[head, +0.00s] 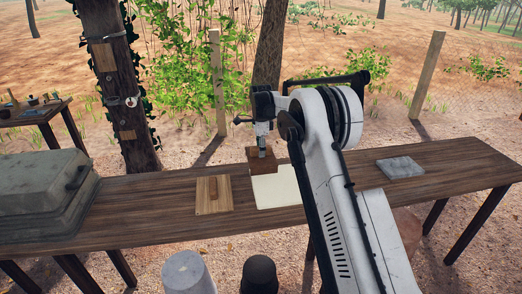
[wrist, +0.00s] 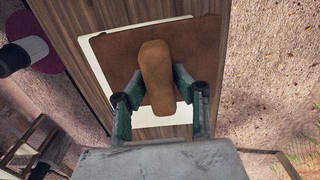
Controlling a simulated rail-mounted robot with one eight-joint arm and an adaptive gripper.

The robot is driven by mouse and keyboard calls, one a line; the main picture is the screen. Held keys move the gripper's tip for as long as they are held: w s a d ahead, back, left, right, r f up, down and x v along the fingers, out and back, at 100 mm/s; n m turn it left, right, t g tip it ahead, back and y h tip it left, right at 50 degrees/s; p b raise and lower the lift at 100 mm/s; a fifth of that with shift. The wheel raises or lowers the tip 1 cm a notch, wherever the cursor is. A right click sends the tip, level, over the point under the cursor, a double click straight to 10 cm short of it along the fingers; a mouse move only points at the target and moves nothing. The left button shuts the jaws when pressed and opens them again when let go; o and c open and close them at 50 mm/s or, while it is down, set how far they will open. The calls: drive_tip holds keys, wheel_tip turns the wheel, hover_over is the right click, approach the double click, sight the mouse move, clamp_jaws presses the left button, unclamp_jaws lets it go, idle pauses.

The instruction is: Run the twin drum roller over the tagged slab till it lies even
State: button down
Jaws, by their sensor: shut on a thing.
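A thin cream slab (head: 277,190) lies flat on the table; it also shows in the wrist view (wrist: 98,48). I see no tag on it. My gripper (head: 262,153) is shut on the rounded handle of a brown block (head: 258,168), over the slab's far part. In the wrist view, the gripper's fingers (wrist: 157,95) close on both sides of this handle, and the block's flat brown plate (wrist: 203,50) covers much of the slab. I cannot tell whether the plate touches it. No drums show; the block's underside is hidden.
A light wooden board with a handle (head: 205,205) lies left of the slab. A grey slab (head: 400,167) lies to the right, beyond my arm. A large grey case (head: 40,200) fills the table's left end. Grey (head: 186,272) and black (head: 259,274) cylinders stand in front.

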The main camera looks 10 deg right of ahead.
drive_tip(key=shift+f+b, duration=0.15)
drive_tip(key=shift+b, duration=0.25)
drive_tip(key=shift+f+b, duration=1.75)
drive_tip(key=shift+f, duration=1)
drive_tip(key=shift+f+b, duration=0.8)
drive_tip(key=shift+b, duration=0.05)
drive_tip(key=shift+s+d+r+b, duration=0.1)
drive_tip(key=shift+d+b, duration=0.25)
drive_tip(key=shift+d, duration=1.7)
drive_tip(key=shift+s+d+r+b, duration=0.1)
drive_tip(key=shift+d+b, duration=0.25)
drive_tip(key=shift+d, duration=1.7)
drive_tip(key=shift+s+d+f+b, duration=0.1)
drive_tip(key=shift+d+b, duration=0.3)
drive_tip(key=shift+d, duration=2.1)
drive_tip(key=shift+s+d+f+b, duration=0.1)
drive_tip(key=shift+d+b, duration=0.3)
drive_tip(key=shift+d, duration=2.1)
drive_tip(key=shift+d+r, duration=0.2)
drive_tip(key=shift+d, duration=2)
drive_tip(key=shift+w+a+f+b, duration=0.1)
drive_tip(key=shift+a+b, duration=0.35)
drive_tip(key=shift+a, duration=1.75)
